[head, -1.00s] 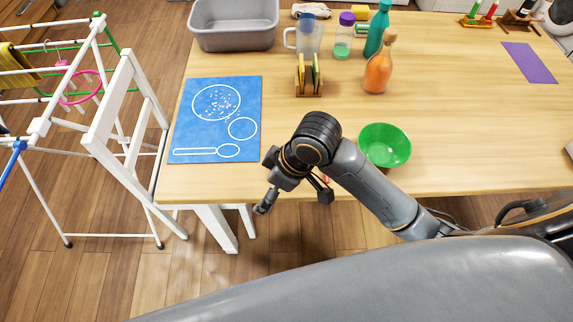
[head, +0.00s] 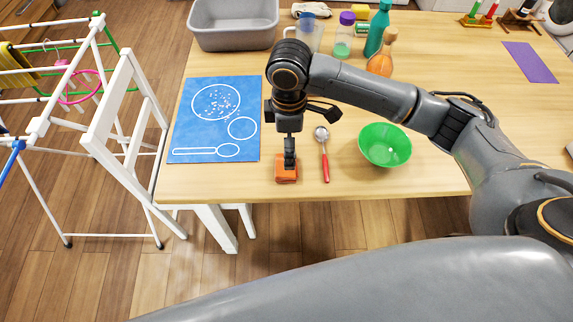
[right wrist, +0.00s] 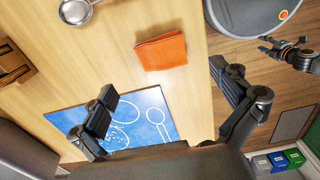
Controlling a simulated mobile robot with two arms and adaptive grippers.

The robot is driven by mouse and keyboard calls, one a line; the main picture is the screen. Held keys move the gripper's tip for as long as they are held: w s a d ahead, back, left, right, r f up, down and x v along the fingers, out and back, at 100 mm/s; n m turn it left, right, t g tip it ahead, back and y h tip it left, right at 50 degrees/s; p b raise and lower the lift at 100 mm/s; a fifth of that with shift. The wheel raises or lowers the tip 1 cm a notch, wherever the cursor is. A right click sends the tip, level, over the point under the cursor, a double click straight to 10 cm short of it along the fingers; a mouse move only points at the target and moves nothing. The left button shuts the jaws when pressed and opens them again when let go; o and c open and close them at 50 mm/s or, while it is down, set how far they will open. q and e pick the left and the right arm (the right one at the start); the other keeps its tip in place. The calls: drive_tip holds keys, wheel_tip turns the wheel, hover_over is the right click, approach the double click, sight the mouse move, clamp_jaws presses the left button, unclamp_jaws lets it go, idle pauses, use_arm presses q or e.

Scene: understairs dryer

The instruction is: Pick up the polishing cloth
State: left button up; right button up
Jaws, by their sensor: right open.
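The polishing cloth (head: 286,177) is a folded orange cloth lying flat near the table's front edge. In the head view a finger of my right gripper (head: 291,150) covers its back part. The right wrist view shows the cloth (right wrist: 162,51) whole, beyond the spread fingertips of my right gripper (right wrist: 166,88). The right gripper is open and empty, above the table and apart from the cloth. A dark gripper, apparently my left (right wrist: 288,52), shows small at the upper right of the wrist view; its jaw state is unclear.
A spoon with a red handle (head: 324,157) lies right of the cloth, then a green bowl (head: 385,145). A blue printed mat (head: 190,135) lies to the left. Bottles, a jug and a grey basin (head: 233,38) stand behind. A white drying rack (head: 112,110) stands left of the table.

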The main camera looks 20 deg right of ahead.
drive_tip(key=f, duration=0.7)
drive_tip(key=shift+a+f, duration=0.25)
drive_tip(key=shift+c, duration=0.2)
drive_tip(key=c, duration=1)
